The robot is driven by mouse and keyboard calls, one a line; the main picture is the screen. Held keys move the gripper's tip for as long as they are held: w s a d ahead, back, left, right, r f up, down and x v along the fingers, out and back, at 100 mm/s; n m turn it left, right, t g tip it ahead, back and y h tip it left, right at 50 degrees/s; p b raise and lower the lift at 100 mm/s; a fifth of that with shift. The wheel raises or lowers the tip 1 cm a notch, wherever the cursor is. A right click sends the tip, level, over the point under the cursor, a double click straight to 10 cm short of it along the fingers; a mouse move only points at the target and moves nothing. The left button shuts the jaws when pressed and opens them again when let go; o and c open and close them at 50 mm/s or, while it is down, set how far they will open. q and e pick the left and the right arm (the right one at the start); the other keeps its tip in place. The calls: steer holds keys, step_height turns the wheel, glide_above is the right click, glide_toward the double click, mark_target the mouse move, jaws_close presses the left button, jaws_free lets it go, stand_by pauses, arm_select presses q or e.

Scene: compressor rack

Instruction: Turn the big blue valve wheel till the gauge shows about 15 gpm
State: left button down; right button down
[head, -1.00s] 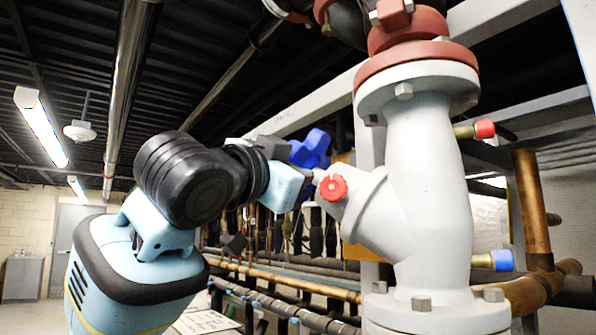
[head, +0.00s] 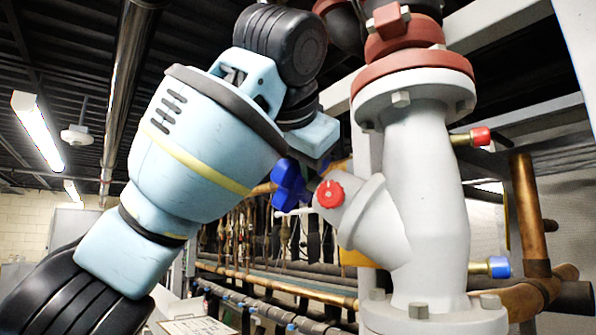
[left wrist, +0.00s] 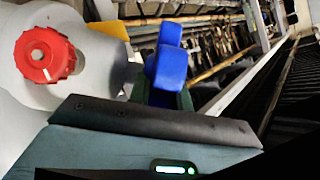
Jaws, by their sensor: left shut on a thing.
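The big blue valve wheel (head: 287,186) sits on the slanted branch of the grey valve body (head: 437,190). It also shows in the left wrist view (left wrist: 169,68), just beyond my gripper's body. My left gripper (head: 305,165) comes at the wheel from above and is shut on it; the gripper and arm hide part of the wheel. In the left wrist view, the dark fingers (left wrist: 166,97) reach up to the blue wheel. My right gripper is out of view. I see no gauge reading in either view.
A small red knob (head: 330,194) stands close to the wheel, on the valve's slanted branch. Red-handled (head: 480,136) and blue-handled (head: 499,267) fittings stick out at the right of the valve. Pipes run behind and below. A red-brown flange (head: 412,68) tops the valve.

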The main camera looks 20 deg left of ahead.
arm_select(q)
steer(key=shift+d+r+n+g+y, duration=0.15)
steer(key=shift+n+g+y, duration=0.3)
steer(key=shift+g, duration=0.45)
steer(key=shift+g+y, duration=0.45)
steer(key=shift+g, duration=0.25)
steer(key=c, duration=1.3)
jaws_free()
steer(key=shift+w, duration=0.15)
steer(key=shift+r, duration=0.1)
